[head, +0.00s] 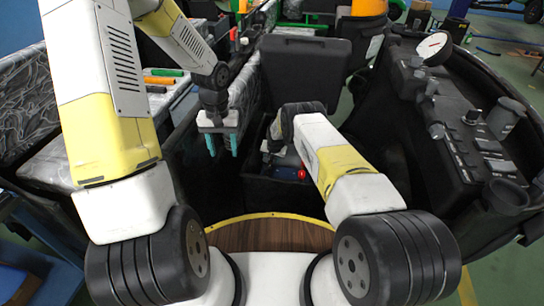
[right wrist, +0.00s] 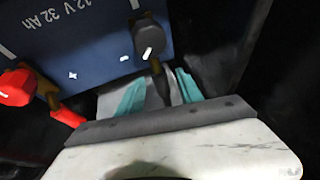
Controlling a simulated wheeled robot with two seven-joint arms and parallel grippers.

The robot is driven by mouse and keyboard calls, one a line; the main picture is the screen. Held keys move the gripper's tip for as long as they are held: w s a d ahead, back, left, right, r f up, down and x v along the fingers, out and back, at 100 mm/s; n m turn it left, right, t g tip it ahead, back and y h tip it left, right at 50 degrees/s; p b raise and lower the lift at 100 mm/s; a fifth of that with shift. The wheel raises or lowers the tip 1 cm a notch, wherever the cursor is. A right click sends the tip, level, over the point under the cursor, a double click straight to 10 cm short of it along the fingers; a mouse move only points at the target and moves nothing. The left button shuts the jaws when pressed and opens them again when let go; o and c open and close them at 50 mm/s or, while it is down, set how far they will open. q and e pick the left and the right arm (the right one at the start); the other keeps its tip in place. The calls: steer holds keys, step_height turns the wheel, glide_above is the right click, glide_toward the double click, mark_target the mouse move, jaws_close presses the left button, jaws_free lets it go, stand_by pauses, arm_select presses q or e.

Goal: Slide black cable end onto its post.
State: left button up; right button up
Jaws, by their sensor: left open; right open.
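The blue battery (right wrist: 60,45), marked 12 V 32 Ah, shows in the right wrist view and partly in the head view (head: 284,173). The black cable end (right wrist: 151,38), with a brownish metal part, lies over its edge. Its dark cable runs down between the teal fingers of my right gripper (right wrist: 158,90), which is open around the cable. Whether the fingers touch it, and how the cable end sits relative to its post, I cannot tell. A red cable end (right wrist: 17,87) is at the left. My left gripper (head: 221,144) is open and empty, pointing down.
The battery sits in a dark recess. A black case (head: 305,68) stands behind it, and a black console (head: 455,125) with knobs and a gauge is at the right. Tools lie on the grey bench at the left. A wooden round surface (head: 270,235) is in front.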

steer(key=v, duration=1.1)
steer(key=shift+s+r, duration=0.2)
steer(key=shift+r, duration=0.15)
steer(key=s+d+r, duration=0.1)
steer(key=d+r, duration=0.1)
steer(key=r, duration=0.8)
steer(key=d+r, duration=0.2)
steer(key=r, duration=0.8)
steer(key=s+d+f+v, duration=0.1)
steer(key=d+v, duration=0.1)
steer(key=v, duration=1.7)
steer(key=s+d+r+n+t+y, duration=0.1)
steer(key=s+d+r, duration=0.1)
steer(key=s+r, duration=0.5)
steer(key=s+d+r+n, duration=0.15)
steer(key=s+r, duration=0.35)
steer(key=s, duration=0.5)
steer(key=s+d, duration=0.2)
steer(key=s, duration=1.4)
steer(key=shift+s+d+r+n, duration=0.25)
steer(key=shift+s+n, duration=0.1)
steer(key=shift+s, duration=0.05)
